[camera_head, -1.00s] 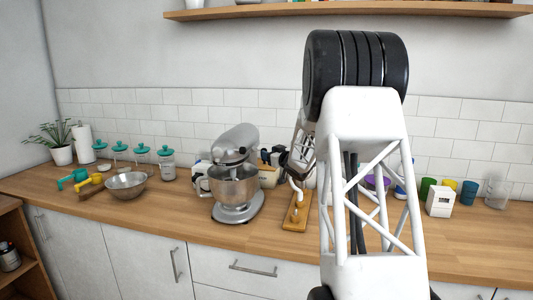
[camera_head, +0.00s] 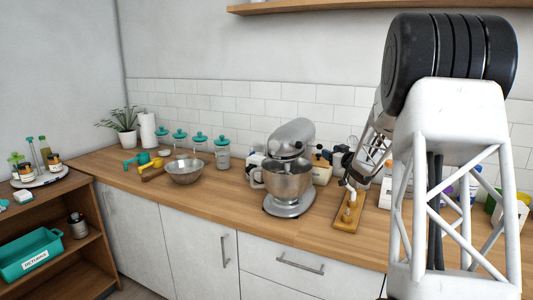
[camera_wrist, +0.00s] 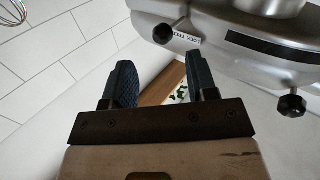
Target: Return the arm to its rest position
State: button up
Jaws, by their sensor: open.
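My gripper (camera_wrist: 150,85) is open in the wrist view. Its two dark fingers stand apart with nothing held between them. In the head view my gripper (camera_head: 338,158) is small and dark, just right of the silver stand mixer (camera_head: 290,170) and above the counter. The mixer also fills the upper right of the wrist view (camera_wrist: 240,40), close beside the fingers; I cannot tell the exact gap. My white lattice arm hides the right part of the counter.
A wooden board (camera_head: 345,221) with a small upright item lies below my gripper. A metal bowl (camera_head: 184,171), teal-lidded jars and a paper roll stand left of the mixer. A low wooden shelf (camera_head: 85,210) holds a teal bin (camera_head: 30,254). The counter's front strip is clear.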

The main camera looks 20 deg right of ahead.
jog(key=shift+a+r, duration=0.1)
jog(key=s+a+r+m+g+h, duration=0.2)
jog(key=s+a+r+h, duration=0.1)
jog(key=s+a+r, duration=0.55)
jog(key=s+a+r+m+g+h, duration=0.25)
jog(key=s+a+r, duration=0.25)
jog(key=s+a, duration=0.65)
jog(key=s+a+f+n+g+y, duration=0.1)
jog(key=s+a+f+g, duration=0.2)
jog(key=s+a, duration=0.65)
jog(key=s+a+f+g+y, duration=0.15)
jog(key=s+a, duration=0.35)
jog(key=s, duration=1)
jog(key=s+a+f+n+g, duration=0.1)
jog(key=s+a+f+g, duration=0.2)
jog(key=s+a, duration=0.7)
jog(key=s+d+f+g, duration=0.1)
jog(key=d+f+g, duration=0.2)
jog(key=f, duration=0.6)
jog(key=shift+s+f+m, duration=0.2)
jog(key=shift+s+m, duration=0.1)
jog(key=shift+m, duration=0.05)
